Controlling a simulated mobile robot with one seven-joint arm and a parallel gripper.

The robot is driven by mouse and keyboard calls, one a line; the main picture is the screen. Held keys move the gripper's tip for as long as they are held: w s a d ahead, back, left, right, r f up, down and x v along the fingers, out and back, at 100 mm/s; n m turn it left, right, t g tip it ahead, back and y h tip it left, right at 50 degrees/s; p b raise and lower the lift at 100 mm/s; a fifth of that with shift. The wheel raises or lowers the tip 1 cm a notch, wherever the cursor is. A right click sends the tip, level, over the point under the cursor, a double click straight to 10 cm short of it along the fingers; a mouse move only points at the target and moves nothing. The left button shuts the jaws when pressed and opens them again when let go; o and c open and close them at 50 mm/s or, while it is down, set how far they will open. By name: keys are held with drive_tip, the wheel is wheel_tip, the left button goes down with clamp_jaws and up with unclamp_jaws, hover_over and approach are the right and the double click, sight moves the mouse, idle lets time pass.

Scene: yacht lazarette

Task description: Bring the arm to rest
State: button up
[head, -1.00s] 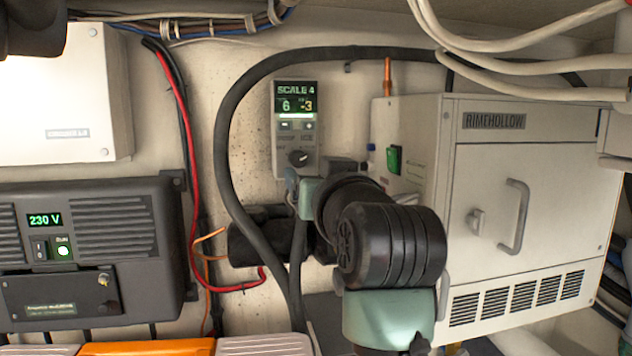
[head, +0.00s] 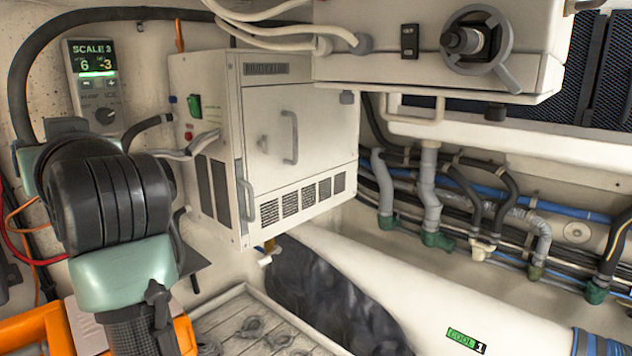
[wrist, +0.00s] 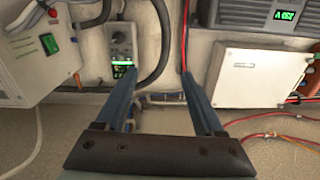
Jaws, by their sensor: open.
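My arm (head: 120,205) stands at the left of the head view, in front of the wall controller and left of the white cabinet. The gripper end is hard to make out there, behind the arm links. In the wrist view my gripper (wrist: 159,76) shows two blue-grey fingers spread apart, with nothing between them. The wrist picture is upside down. Beyond the fingers are the wall, a red cable and the scale controller (wrist: 122,42), which also shows in the head view (head: 95,80).
The white cabinet (head: 300,150) with handles stands right of my arm. A white unit with a round valve (head: 470,40) juts out at upper right. Hoses and pipes (head: 430,190) line the right wall. A slatted tray (head: 250,300) and an orange case (head: 30,330) lie low in front.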

drive_tip(key=s+d+r+m+t+h, duration=0.1)
drive_tip(key=d+r+m+t+h, duration=0.15)
drive_tip(key=d+t, duration=0.45)
drive_tip(key=d+r+m+t+h, duration=0.2)
drive_tip(key=d+r, duration=0.1)
drive_tip(key=d, duration=0.7)
drive_tip(key=s+d+r+m+t+h, duration=0.2)
drive_tip(key=s+d+t+h, duration=0.1)
drive_tip(key=s+d, duration=0.3)
drive_tip(key=s+d+r+m+t+h, duration=0.2)
drive_tip(key=s+d+t+h, duration=0.1)
drive_tip(key=s+d+h, duration=0.3)
drive_tip(key=shift+s+d+r+m+t, duration=0.2)
drive_tip(key=shift+d+r+m+t, duration=0.2)
drive_tip(key=shift+d, duration=0.4)
